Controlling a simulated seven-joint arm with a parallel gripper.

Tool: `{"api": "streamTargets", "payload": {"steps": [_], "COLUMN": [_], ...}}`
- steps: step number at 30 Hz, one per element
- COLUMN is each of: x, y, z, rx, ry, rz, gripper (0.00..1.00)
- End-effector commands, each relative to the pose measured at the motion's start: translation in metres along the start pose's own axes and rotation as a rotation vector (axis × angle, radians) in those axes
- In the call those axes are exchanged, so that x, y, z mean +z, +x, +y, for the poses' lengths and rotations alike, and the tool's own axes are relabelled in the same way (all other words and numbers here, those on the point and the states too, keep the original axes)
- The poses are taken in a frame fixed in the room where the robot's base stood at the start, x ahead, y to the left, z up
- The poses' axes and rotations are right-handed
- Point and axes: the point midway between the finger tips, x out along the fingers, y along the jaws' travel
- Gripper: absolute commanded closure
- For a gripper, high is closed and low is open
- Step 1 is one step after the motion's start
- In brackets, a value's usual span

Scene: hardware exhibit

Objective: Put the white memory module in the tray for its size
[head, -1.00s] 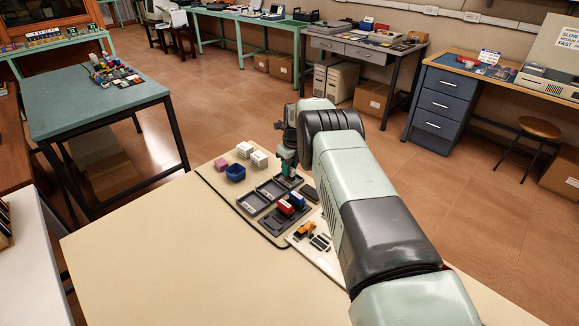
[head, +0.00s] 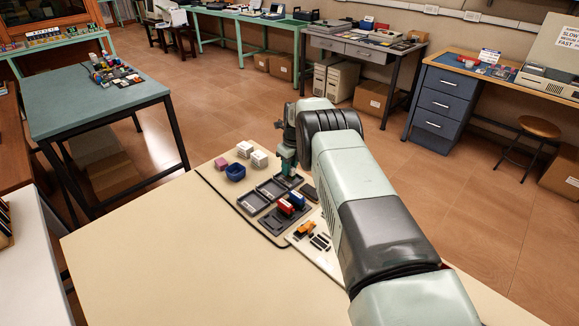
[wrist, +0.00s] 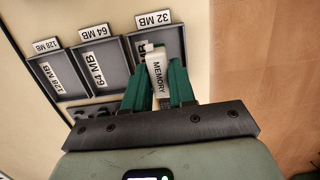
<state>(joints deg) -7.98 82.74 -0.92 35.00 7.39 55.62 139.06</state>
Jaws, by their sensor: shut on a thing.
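My gripper (wrist: 160,90) is shut on the white memory module (wrist: 158,73), which stands between its green fingers with the word MEMORY showing. The module is over or in the tray marked 32 MB (wrist: 174,42); I cannot tell whether it touches the floor. The tray marked 64 MB (wrist: 76,61) is beside it to the left, and the tray marked 128 MB (wrist: 40,64) is farther left. In the head view my gripper (head: 288,172) is low over the far end of the tray row, and the module cannot be made out.
Red (head: 284,207) and blue (head: 297,200) blocks stand on a dark base near the trays. White blocks (head: 259,158), a pink block (head: 221,163) and a blue bowl-like holder (head: 235,172) lie behind. An orange item (head: 305,229) is on a pale board. The table's front left (head: 170,250) is clear.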

Motion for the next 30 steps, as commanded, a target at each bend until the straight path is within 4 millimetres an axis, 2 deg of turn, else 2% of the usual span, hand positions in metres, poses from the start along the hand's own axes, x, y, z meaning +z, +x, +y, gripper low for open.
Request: {"api": "streamTargets", "payload": {"steps": [30], "x": [-0.002], "y": [0.010], "z": [0.000], "rx": [0.000], "ry": [0.000], "rz": [0.000], "gripper": [0.97]}}
